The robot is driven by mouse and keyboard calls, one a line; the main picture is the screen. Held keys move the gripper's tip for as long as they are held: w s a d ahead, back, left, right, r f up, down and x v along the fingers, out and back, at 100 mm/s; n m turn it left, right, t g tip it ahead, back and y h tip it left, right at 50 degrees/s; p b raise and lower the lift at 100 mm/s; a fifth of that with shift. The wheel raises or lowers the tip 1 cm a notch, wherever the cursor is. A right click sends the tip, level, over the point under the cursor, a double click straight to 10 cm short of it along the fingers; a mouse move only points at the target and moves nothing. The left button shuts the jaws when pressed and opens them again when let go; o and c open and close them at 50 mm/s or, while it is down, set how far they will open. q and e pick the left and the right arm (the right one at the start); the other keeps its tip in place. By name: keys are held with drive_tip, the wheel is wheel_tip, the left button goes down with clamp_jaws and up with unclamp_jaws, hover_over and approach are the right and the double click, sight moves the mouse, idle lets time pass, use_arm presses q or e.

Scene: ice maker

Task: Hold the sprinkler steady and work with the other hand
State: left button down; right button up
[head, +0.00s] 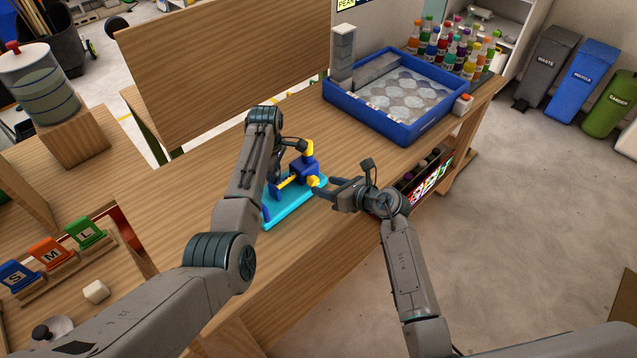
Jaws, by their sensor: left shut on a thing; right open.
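The sprinkler (306,168), a blue and yellow device, stands on a flat cyan base (289,210) on the wooden bench. My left gripper (284,168) is at the sprinkler's left side and is shut on it. My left forearm hides most of its fingers and the exact grip spot. My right gripper (327,187) is open at the sprinkler's right side, its fingers pointing left toward a yellow part low on it. I cannot tell whether these fingers touch that part.
A blue tray (425,133) of clear round shapes stands at the bench's far end, with colored bottles (465,57) behind it. S, M, L holders (50,252) and a drink dispenser (40,90) are at left. Bench between is clear.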

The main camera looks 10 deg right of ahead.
sight(316, 183)
drive_tip(key=shift+x, duration=2)
drive_tip(key=c, duration=1)
drive_tip(key=shift+d+m+g+y, duration=0.1)
drive_tip(key=shift+m+g+y, duration=0.4)
drive_tip(key=shift+m, duration=0.5)
drive_tip(key=o, duration=1)
